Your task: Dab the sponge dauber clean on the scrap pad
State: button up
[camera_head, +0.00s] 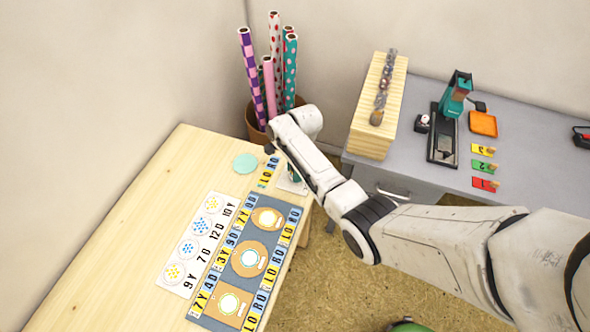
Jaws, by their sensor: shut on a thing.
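My arm reaches over the back right corner of the wooden table, and its wrist bends down there. My gripper (290,164) is mostly hidden behind my own forearm. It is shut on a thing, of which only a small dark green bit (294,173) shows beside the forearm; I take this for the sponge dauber. Below it a white pad (287,187), which looks like the scrap pad, lies at the table's right edge, partly covered by the arm. I cannot tell whether the dauber touches the pad.
A grey mat (210,323) with stamped cards and letter strips lies on the wooden table (150,215). A mint disc (245,163) lies near the pad. A bin with wrapping rolls (276,70) stands behind. A grey desk (530,150) holds a wooden rack (368,130) and tools.

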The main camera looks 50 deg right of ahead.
notch_tip(320, 180, up, 2)
jog(key=shift+r+p, duration=0.2)
jog(key=shift+p, duration=0.65)
jog(key=shift+r, duration=0.9)
